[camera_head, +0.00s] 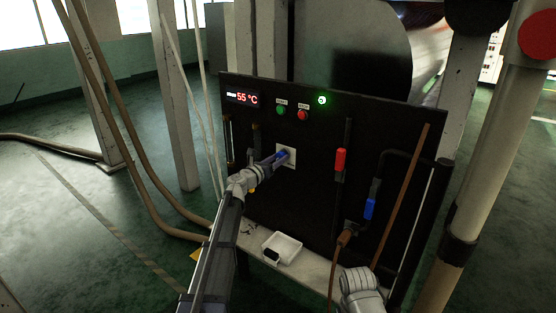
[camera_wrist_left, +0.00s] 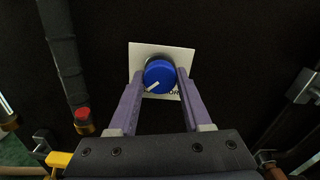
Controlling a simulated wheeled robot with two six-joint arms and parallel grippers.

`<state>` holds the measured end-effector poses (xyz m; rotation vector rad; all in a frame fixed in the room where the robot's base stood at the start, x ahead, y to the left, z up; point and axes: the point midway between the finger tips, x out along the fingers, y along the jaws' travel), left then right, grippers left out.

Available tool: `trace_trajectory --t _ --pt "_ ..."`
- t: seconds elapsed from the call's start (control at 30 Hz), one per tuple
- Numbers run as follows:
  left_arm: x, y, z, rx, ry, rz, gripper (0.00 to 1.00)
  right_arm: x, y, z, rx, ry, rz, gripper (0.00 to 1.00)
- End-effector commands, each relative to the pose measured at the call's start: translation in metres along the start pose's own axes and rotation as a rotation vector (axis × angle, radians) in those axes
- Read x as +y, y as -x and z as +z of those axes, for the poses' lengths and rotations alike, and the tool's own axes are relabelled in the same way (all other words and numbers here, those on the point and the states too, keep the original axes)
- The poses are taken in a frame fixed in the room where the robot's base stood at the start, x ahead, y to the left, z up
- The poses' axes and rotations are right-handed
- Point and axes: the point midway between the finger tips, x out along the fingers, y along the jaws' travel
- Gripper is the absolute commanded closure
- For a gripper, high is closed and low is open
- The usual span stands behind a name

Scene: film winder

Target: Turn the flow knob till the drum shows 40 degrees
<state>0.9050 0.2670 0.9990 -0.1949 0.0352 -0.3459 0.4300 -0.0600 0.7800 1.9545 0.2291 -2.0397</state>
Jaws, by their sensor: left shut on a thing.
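The blue flow knob (camera_wrist_left: 159,75) sits on a white plate (camera_wrist_left: 183,55) on the black panel. A white pointer line on the knob points to the lower left in the left wrist view. My left gripper (camera_wrist_left: 160,80) is shut on the knob, one finger on each side. In the head view the left gripper (camera_head: 279,158) reaches the knob and partly covers the white plate (camera_head: 291,153). The display (camera_head: 243,97) reads 55 °C in red. The drum (camera_head: 370,60) stands behind the panel. My right arm shows at the bottom, but its gripper fingers are not visible.
The panel (camera_head: 320,220) also carries a green button (camera_head: 281,111), a red button (camera_head: 302,115), a lit green lamp (camera_head: 322,100), a red-handled lever (camera_head: 340,160) and a blue-handled lever (camera_head: 370,208). Hoses hang at left.

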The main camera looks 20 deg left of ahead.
Motion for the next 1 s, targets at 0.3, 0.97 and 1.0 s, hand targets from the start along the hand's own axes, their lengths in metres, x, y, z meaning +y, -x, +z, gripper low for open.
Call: trace_trajectory --t 0.3,0.97,1.0 --pt "0.0002 0.0000 0.0000 0.000 0.000 0.000 1.00 0.0000 0.0000 0.0000 0.000 0.000 0.000 1.00" --pt "0.0006 -0.0002 0.0004 -0.001 -0.362 -0.001 1.00 0.0000 0.0000 0.0000 0.000 0.000 0.000 1.00" --pt "0.0006 -0.0002 0.0005 -0.001 -0.401 -0.001 1.00 0.0000 0.0000 0.0000 0.000 0.000 0.000 1.00"
